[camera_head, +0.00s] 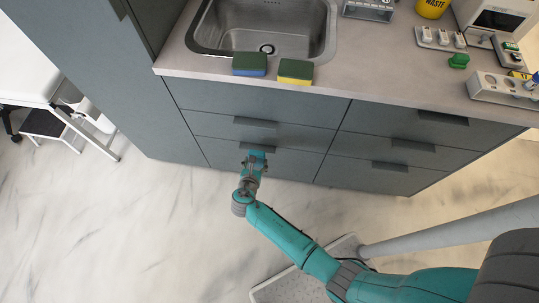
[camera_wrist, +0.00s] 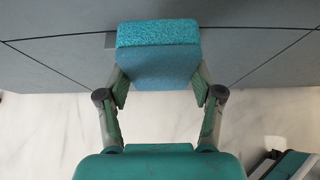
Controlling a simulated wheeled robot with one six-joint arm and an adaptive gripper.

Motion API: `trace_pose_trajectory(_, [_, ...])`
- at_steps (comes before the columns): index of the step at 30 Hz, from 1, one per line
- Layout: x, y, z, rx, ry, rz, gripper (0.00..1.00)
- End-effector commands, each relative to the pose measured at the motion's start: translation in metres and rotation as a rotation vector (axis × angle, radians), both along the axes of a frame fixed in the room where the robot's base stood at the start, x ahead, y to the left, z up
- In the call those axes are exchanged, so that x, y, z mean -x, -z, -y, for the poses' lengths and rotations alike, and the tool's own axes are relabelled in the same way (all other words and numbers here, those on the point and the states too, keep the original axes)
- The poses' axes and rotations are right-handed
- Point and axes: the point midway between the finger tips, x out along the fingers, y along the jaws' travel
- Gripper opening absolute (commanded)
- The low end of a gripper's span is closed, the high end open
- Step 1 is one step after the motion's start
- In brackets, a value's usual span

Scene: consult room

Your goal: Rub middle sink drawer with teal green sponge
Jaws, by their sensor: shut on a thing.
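The teal green sponge (camera_wrist: 158,68) is held between the two fingers of my gripper (camera_wrist: 160,88) in the wrist view, its rough teal face toward the cabinet. In the head view my gripper (camera_head: 254,162) and the sponge (camera_head: 257,154) are low at the sink cabinet, overlapping the bottom drawer's handle area. The middle sink drawer (camera_head: 300,137) is a grey-blue front with a dark handle (camera_head: 255,123), just above the sponge in the picture. The drawers look closed. I cannot tell whether the sponge touches a drawer front.
A green-and-blue sponge (camera_head: 249,64) and a green-and-yellow sponge (camera_head: 295,71) lie on the counter before the steel sink (camera_head: 265,25). More drawers (camera_head: 408,121) are at right. The marble floor (camera_head: 140,220) is mostly clear.

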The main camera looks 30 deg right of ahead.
Motion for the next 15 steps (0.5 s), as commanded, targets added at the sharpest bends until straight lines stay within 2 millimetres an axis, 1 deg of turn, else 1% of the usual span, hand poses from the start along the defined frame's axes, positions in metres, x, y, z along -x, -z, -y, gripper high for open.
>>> trace_pose_trajectory(2, [0.0,0.0,-0.006,0.001,-0.009,0.001,0.28])
trace_pose_trajectory(5, [-0.002,0.0,-0.006,0.0,-0.01,0.001,0.28])
trace_pose_trajectory(8, [-0.007,0.0,-0.002,0.0,-0.008,0.001,0.28])
trace_pose_trajectory(15, [-0.026,0.0,0.012,0.0,-0.008,0.001,0.28])
